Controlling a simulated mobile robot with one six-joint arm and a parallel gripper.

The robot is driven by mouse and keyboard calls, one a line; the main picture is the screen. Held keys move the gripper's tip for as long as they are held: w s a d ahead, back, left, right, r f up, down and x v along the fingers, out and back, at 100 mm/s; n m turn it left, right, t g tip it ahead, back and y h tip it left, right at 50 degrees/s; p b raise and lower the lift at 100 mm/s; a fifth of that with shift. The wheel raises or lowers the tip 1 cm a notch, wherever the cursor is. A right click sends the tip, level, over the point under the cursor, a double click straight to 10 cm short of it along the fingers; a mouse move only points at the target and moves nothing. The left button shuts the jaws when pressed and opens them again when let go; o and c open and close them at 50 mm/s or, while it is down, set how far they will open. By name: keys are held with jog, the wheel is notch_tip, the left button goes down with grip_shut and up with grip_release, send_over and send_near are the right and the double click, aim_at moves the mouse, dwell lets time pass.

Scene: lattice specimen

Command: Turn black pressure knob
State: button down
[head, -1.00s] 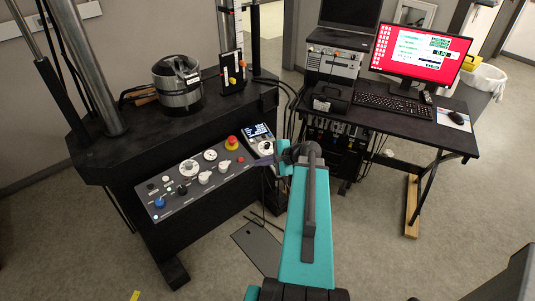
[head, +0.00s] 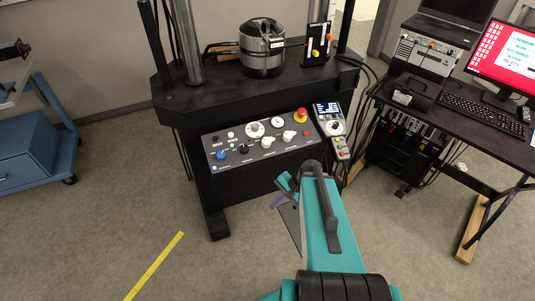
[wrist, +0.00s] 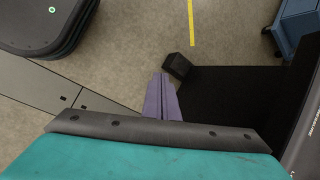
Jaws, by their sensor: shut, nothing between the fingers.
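The black pressure knob (head: 244,149) sits on the sloped grey control panel (head: 232,162) of the black test machine, between a blue knob (head: 221,155) and a white knob (head: 267,142). My gripper (head: 279,201) is below and in front of the panel, apart from the knob. Its purple fingers (wrist: 160,98) are together and empty in the wrist view, pointing over the floor beside the machine's black foot. The knob does not show in the wrist view.
A red emergency stop (head: 300,116) and a handheld controller (head: 331,120) are at the panel's right end. A desk (head: 470,143) stands to the right. A blue cabinet (head: 35,150) stands at far left. Floor with a yellow strip (head: 154,265) is open at front left.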

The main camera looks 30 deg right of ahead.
jog(key=s+a+f+n+g+h, duration=0.1)
jog(key=s+a+f+n+g, duration=0.1)
jog(key=s+a+f+n, duration=0.2)
jog(key=s+a+f+n+g+h+b, duration=0.1)
jog(key=s+a+f+n, duration=0.4)
jog(key=s, duration=0.5)
jog(key=s+a+f+n+g+h+b, duration=0.1)
jog(key=s+a+f+n+g+h, duration=0.2)
jog(key=s, duration=0.4)
notch_tip(320, 180, down, 2)
jog(key=shift+s+a+f+n+g, duration=0.25)
jog(key=shift+a+n+g, duration=0.6)
jog(key=shift+g, duration=0.35)
jog(key=c, duration=1.8)
grip_release()
jog(key=shift+o, duration=0.2)
jog(key=shift+d, duration=0.1)
